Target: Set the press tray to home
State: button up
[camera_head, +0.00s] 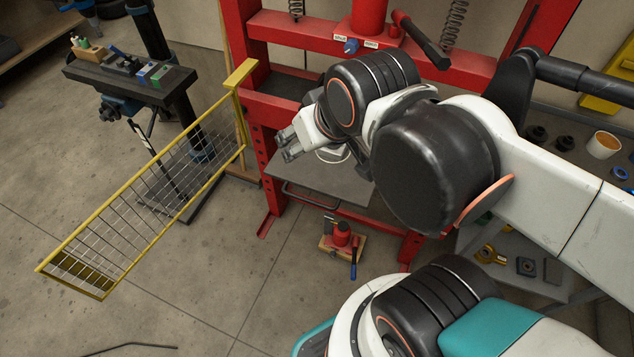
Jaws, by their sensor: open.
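The red press (262,160) stands at the top centre, partly behind my arm. A flat grey plate, which looks like the press tray (335,187), sits low between its uprights, with a dark bar handle (310,203) along its front edge. My arm hides the plate's right part. My gripper (286,145) is open and empty, above the plate's left end near the left red upright. I cannot tell how far it is from the plate. Whether the tray is pushed in or pulled out is unclear.
A yellow mesh guard (150,192) sticks out left from the press. A small red jack (342,236) sits on the floor below the plate. Shelves with parts (515,262) are right. The floor at lower left is mostly clear.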

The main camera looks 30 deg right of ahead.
aim_at(335, 180)
jog(key=k+j+z, duration=0.35)
jog(key=k, duration=0.3)
jog(key=k+j+z, duration=0.1)
jog(key=k+z, duration=0.25)
jog(key=k, duration=0.3)
jog(key=k+z, duration=0.4)
jog(key=k, duration=0.3)
